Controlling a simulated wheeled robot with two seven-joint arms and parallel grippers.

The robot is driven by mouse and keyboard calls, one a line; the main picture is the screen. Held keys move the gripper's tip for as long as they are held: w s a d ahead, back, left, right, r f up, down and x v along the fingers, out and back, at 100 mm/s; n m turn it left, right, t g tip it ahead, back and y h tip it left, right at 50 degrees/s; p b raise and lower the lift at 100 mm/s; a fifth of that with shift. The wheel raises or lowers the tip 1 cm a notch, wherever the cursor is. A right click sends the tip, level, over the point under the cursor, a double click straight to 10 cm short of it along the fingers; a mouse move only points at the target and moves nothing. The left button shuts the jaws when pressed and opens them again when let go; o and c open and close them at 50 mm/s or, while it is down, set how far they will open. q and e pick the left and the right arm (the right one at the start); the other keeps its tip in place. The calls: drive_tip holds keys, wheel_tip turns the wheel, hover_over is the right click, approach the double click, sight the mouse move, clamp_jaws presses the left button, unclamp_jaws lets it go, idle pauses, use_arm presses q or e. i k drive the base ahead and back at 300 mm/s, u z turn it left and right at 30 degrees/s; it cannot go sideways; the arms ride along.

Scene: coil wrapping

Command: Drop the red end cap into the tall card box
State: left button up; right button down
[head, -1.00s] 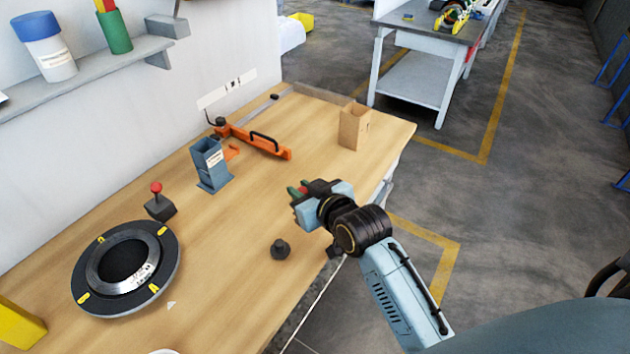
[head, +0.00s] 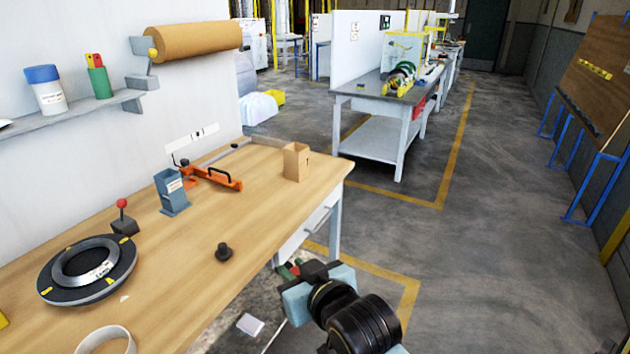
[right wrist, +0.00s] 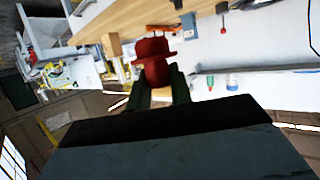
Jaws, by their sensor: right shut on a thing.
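The tall card box (head: 296,162) stands upright and open-topped at the far right corner of the wooden table (head: 215,245). It also shows in the right wrist view (right wrist: 111,46). My right gripper (head: 292,268) is off the table's right edge, nearer to me than the box and apart from it. In the right wrist view its two fingers (right wrist: 158,88) are shut on the red end cap (right wrist: 153,60). In the head view the cap is mostly hidden by the gripper. My left gripper is in no view.
The table between the dark piece and the box is clear.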

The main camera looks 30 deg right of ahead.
sight(299, 176)
drive_tip(key=u, duration=0.55)
drive_tip(key=k, duration=0.15)
drive_tip(key=z, duration=1.95)
drive_tip(key=i, duration=1.4)
drive_tip(key=u, duration=0.6)
drive_tip(key=i, duration=0.85)
drive_tip(key=u, duration=0.7)
